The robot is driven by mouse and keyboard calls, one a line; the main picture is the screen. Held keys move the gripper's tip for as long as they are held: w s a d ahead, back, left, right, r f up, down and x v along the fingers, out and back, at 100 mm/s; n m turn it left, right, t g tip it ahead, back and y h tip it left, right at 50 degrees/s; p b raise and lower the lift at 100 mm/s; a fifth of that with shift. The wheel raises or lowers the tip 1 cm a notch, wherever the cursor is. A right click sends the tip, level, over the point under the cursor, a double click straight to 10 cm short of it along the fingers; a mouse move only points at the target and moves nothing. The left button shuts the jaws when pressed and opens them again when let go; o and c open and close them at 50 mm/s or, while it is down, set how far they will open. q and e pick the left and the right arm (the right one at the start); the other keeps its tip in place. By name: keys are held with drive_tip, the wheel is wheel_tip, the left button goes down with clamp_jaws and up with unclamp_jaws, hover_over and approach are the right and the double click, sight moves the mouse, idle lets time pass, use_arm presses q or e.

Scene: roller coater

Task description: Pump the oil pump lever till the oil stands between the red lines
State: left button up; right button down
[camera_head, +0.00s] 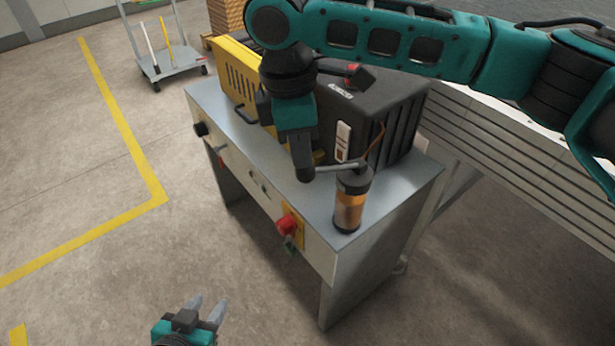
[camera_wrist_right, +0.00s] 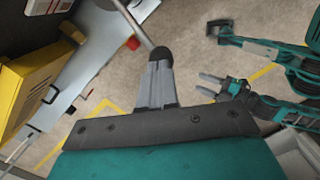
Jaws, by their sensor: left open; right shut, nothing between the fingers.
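The oil pump (camera_head: 350,200) is a clear cylinder with amber oil and a dark cap, upright on the bench's front right corner. Red lines on it cannot be made out. Its lever (camera_head: 334,168) is a grey rod pointing left, roughly level, ending in a black knob (camera_wrist_right: 161,54). My right gripper (camera_head: 302,158) points down with its fingers shut and empty. Its tips are at the knob, above it in the head view, and seem to touch it. My left gripper (camera_head: 207,308) is open and empty, low in front of the bench; it also shows in the right wrist view (camera_wrist_right: 212,86).
The metal bench (camera_head: 415,185) carries a black machine box (camera_head: 375,110) and a yellow housing (camera_head: 235,72). A red button (camera_head: 287,224) sits on the bench front. A trolley (camera_head: 170,62) stands behind left. The floor at left is clear.

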drive_tip(key=shift+d+f, duration=0.1)
drive_tip(key=shift+f, duration=0.05)
drive_tip(key=shift+f, duration=2.15)
drive_tip(key=a+r+p, duration=0.1)
drive_tip(key=a+p, duration=0.2)
wheel_tip(320, 180, up, 13)
drive_tip(key=p, duration=0.1)
hover_over(302, 170)
drive_tip(key=a, duration=0.4)
drive_tip(key=shift+w+a, duration=0.15)
drive_tip(key=shift+w, duration=0.2)
